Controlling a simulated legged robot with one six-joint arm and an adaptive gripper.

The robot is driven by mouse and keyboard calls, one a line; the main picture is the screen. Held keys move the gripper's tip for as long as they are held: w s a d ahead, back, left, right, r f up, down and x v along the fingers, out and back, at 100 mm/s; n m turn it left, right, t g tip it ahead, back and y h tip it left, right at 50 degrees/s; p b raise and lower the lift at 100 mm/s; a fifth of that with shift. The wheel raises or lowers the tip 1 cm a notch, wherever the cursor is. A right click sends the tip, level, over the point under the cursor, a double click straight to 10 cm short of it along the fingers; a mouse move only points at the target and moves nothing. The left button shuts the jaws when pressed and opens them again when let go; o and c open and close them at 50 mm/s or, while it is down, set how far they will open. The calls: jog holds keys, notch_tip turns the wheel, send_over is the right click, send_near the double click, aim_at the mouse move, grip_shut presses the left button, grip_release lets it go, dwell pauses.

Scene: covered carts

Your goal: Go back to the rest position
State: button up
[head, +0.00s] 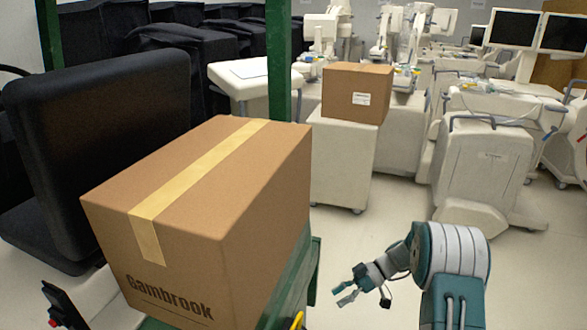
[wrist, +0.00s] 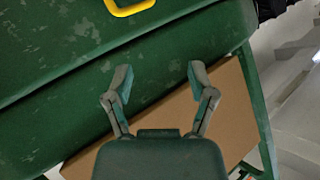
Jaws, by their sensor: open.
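My gripper (head: 345,296) is low in the middle of the head view, to the right of the large cardboard box (head: 205,215) and the green cart (head: 305,270). It points left and its fingers are apart with nothing between them. In the wrist view my gripper (wrist: 159,80) also shows two spread, empty fingers. They are in front of a scuffed green surface (wrist: 60,65) with a yellow handle (wrist: 130,5), and a brown cardboard-like surface (wrist: 232,115) lies below it. I cannot tell the exact gap to these surfaces.
The large box is taped and marked "Gambrook". A smaller box (head: 357,92) sits on a white cabinet (head: 342,165) behind. Pale floor (head: 385,215) is clear around my arm.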

jog(key=s+r+m+t+h, duration=0.1)
jog(key=s+r+m+h, duration=0.4)
jog(key=r, duration=0.4)
jog(key=s+r+m+t+h, duration=0.2)
jog(key=s+r, duration=0.4)
jog(key=r, duration=0.3)
jog(key=s+d+r+m+t+h, duration=0.1)
jog(key=s+r+m+t+h, duration=0.1)
jog(key=s, duration=0.6)
jog(key=s+d+r+m+t+h, duration=0.2)
jog(key=s+r+m+t+h, duration=0.1)
jog(key=s+m, duration=0.4)
jog(key=shift+s+r+t, duration=0.45)
jog(key=shift+r+t, duration=0.25)
